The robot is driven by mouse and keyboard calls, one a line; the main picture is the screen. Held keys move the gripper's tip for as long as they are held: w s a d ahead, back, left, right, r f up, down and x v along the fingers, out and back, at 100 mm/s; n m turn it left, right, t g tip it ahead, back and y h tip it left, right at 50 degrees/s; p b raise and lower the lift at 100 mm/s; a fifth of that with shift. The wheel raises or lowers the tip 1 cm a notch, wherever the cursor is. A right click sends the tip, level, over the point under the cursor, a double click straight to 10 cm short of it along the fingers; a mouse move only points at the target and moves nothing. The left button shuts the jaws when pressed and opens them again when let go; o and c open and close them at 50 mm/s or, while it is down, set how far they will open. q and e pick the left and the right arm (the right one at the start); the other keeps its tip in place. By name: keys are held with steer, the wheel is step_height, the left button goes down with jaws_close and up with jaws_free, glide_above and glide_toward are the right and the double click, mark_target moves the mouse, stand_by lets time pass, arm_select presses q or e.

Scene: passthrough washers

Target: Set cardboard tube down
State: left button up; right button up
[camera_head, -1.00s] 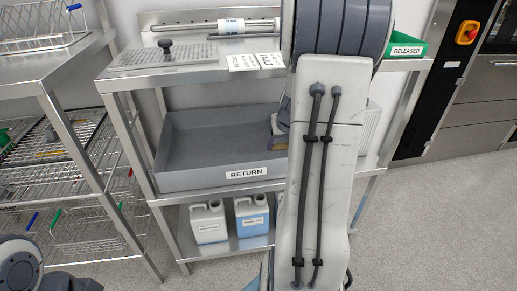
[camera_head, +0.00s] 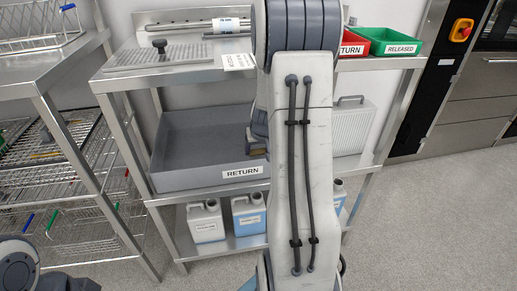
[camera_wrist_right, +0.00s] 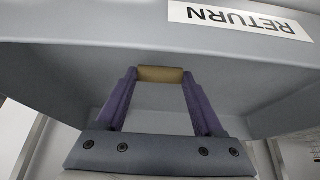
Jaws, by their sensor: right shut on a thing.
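The cardboard tube (camera_wrist_right: 160,74) is a short brown piece in the right wrist view. It lies crosswise between the purple fingertips of my right gripper (camera_wrist_right: 160,78), which is shut on it. The grey tray labelled RETURN (camera_wrist_right: 120,25) fills much of that view, with its label upside down. In the head view the tray (camera_head: 195,180) stands on the middle shelf. My right gripper (camera_head: 256,148) shows only in part beside the tray's right end, mostly behind my right arm. The tube is hidden there. My left gripper is out of view.
On the top shelf are a perforated plate with a black knob (camera_head: 160,46), metal rods (camera_head: 190,27), a red bin (camera_head: 358,35) and a green RELEASED bin (camera_head: 393,38). Jugs (camera_head: 205,222) stand below. A wire-basket rack (camera_head: 65,185) is at left.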

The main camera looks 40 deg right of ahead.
steer(key=shift+f+b, duration=0.35)
steer(key=shift+f, duration=0.1)
steer(key=o, duration=1.4)
steer(key=shift+r, duration=0.1)
